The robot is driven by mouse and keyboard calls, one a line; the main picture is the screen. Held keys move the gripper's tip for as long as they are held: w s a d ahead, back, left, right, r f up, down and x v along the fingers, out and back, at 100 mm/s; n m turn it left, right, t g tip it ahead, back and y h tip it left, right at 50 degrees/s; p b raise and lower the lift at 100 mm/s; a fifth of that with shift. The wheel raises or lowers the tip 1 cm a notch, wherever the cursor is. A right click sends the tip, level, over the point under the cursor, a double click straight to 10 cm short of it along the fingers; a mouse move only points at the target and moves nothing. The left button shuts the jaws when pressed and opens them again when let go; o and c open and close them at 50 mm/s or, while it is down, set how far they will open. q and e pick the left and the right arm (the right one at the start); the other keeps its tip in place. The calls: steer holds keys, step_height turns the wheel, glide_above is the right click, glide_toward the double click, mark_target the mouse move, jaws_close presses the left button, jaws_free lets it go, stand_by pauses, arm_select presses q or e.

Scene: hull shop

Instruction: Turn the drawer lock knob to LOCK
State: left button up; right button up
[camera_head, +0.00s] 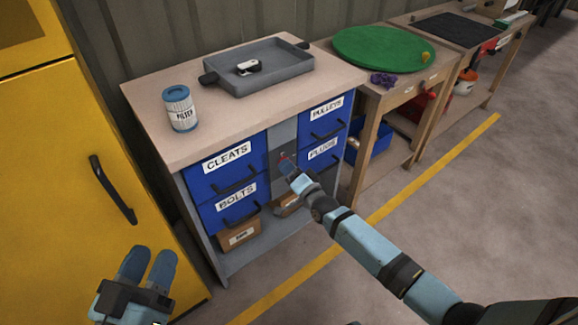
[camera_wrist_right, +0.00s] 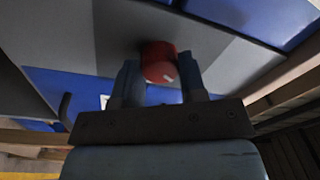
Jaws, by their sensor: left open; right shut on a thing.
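The drawer lock knob (camera_wrist_right: 158,62) is red with a small pale mark on its lower right face, seen in the right wrist view. It sits on the grey panel (camera_head: 283,136) between the drawer columns of the cabinet. My right gripper (camera_wrist_right: 160,82) is shut on the knob, with one finger on each side. In the head view the right gripper (camera_head: 287,166) reaches the grey panel, and only a bit of red shows at its tips. Any lettering by the knob is hidden or too small to read. My left gripper (camera_head: 148,268) is open and empty at the lower left.
Blue drawers labelled CLEATS (camera_head: 226,166), BOLTS (camera_head: 235,203), PULLEYS (camera_head: 326,116) and PLUGS (camera_head: 323,153) flank the panel. A filter can (camera_head: 180,109) and grey tray (camera_head: 262,80) stand on top. A yellow cabinet (camera_head: 95,170) is close on the left. Floor at right is clear.

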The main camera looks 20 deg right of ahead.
arm_select(q)
steer(key=shift+a+r+y+p, duration=0.35)
steer(key=shift+r+p, duration=0.3)
steer(key=shift+p, duration=0.45)
arm_select(e)
steer(key=shift+n+y, duration=0.3)
steer(key=shift+n, duration=2.7)
arm_select(q)
steer(key=shift+r, duration=0.1)
arm_select(e)
steer(key=o, duration=0.9)
arm_select(q)
step_height(320, 180, down, 6)
steer(key=a+g+y+p, duration=0.2)
steer(key=p, duration=0.1)
steer(key=shift+g, duration=0.3)
arm_select(e)
steer(key=v, duration=1.3)
steer(key=shift+s+d+f, duration=0.1)
steer(key=shift+s+d, duration=0.1)
steer(key=shift+s, duration=0.15)
arm_select(q)
steer(key=shift+s+a, duration=0.1)
steer(key=shift+a, duration=0.05)
